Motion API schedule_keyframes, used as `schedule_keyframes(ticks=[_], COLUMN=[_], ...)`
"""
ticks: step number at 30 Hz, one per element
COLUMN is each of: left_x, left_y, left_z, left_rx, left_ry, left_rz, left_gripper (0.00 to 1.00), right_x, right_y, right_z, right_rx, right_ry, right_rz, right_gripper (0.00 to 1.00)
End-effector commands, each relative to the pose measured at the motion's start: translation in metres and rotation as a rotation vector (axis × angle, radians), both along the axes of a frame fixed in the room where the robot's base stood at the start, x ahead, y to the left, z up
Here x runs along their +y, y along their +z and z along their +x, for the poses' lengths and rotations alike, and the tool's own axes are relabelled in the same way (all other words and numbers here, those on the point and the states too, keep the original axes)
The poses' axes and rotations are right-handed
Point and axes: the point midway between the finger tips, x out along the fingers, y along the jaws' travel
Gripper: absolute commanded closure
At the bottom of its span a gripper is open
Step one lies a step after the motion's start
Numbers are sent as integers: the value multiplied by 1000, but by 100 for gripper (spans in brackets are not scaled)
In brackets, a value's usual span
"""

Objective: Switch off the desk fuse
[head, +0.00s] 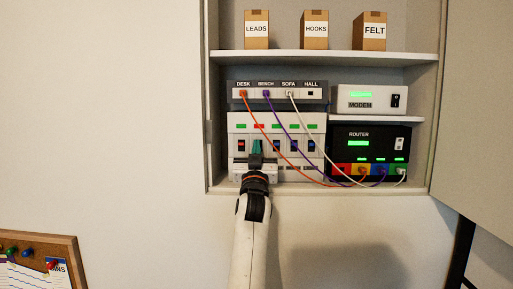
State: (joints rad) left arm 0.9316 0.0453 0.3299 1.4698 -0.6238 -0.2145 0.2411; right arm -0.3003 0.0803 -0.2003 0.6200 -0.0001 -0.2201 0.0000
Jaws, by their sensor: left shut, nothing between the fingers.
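A white fuse box (233,165) stands in the wall cabinet with a row of dark rocker switches. Above each switch is a small light: the second from the left (259,126) is red, the others are green. The leftmost switch (241,146) shows a reddish part. My left gripper (257,147) is shut and empty, its teal fingertips in front of the second switch, which it hides. I cannot tell whether it touches. My right gripper is out of view.
A panel (275,99) marked DESK, BENCH, SOFA, HALL sits above. Orange, purple and white cables run from it across the fuse box to the router (345,147). A modem (375,99) stands above the router. Boxes stand on the top shelf (330,57). The cabinet door (480,110) is open at right.

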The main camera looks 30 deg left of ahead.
Motion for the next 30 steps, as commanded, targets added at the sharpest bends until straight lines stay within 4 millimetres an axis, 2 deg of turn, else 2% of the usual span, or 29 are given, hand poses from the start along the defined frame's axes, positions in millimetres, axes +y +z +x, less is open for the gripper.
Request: schedule_keyframes(ticks=[5,8,15,21,30], left_x=[-2,-8,-31,-46,-53], left_y=[-4,-13,-43,-60,-66], left_z=[-3,-13,-49,-73,-85], left_rx=[0,-1,-1,1,1], left_ry=[0,-1,-2,-1,-1], left_rz=[0,0,-1,-1,0], left_gripper=[100,100,100,100,100], right_x=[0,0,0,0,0], right_y=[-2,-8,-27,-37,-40], right_z=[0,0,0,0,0], right_rx=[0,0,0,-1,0], right_ry=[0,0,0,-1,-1], right_rz=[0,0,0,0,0], right_gripper=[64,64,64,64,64])
